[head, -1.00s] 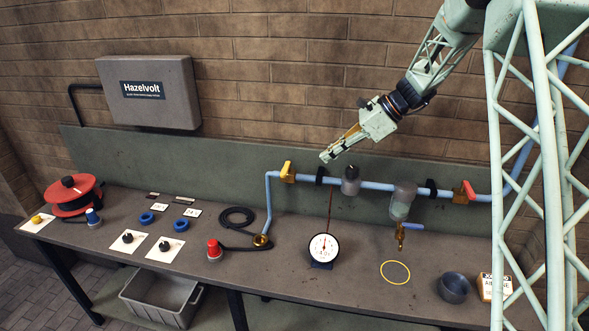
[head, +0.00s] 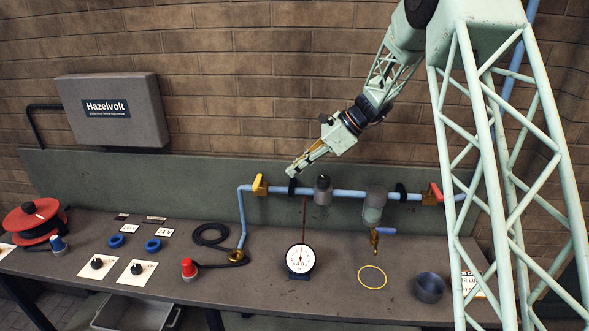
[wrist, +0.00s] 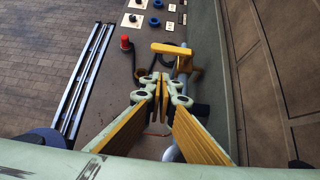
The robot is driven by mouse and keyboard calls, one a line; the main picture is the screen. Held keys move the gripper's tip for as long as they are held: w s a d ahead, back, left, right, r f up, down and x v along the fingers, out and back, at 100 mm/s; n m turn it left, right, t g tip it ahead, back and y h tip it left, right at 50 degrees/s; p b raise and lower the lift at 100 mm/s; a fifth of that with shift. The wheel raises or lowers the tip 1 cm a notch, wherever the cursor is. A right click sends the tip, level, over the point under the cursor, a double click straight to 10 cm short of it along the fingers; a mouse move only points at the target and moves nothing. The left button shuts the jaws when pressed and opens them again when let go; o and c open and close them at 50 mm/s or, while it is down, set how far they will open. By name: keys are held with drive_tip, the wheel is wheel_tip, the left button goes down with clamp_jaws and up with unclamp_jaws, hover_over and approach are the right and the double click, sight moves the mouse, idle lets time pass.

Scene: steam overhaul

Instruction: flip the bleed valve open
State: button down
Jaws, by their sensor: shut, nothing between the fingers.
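A small brass valve with a blue lever (head: 386,231) hangs under the clear-bodied bowl (head: 374,205) on the pipe; it looks like the bleed valve. The lever points sideways to the right. My gripper (head: 291,172) is shut and empty. It is up and left of that valve, just above the blue pipe (head: 347,194) near a black clamp, and clear of the valve. In the wrist view the fingertips (wrist: 160,78) meet, with a yellow lever (wrist: 172,49) beyond them. I cannot make out the brass valve in the wrist view.
A yellow-handled valve (head: 259,185) and a red-handled valve (head: 433,194) sit on the pipe. A grey regulator with a black knob (head: 323,187) stands between. Below are a dial gauge (head: 300,259), a yellow ring (head: 372,277) and a dark cup (head: 430,287). The bench front-centre is clear.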

sight(258, 185)
drive_tip(key=a+r+p+x, duration=0.1)
drive_tip(key=a+r+x, duration=0.1)
drive_tip(key=x, duration=0.8)
drive_tip(key=shift+w+a+f+p, duration=0.2)
drive_tip(key=shift+f+p, duration=0.15)
drive_tip(key=shift+p, duration=0.05)
idle(0.4)
drive_tip(key=shift+b, duration=0.3)
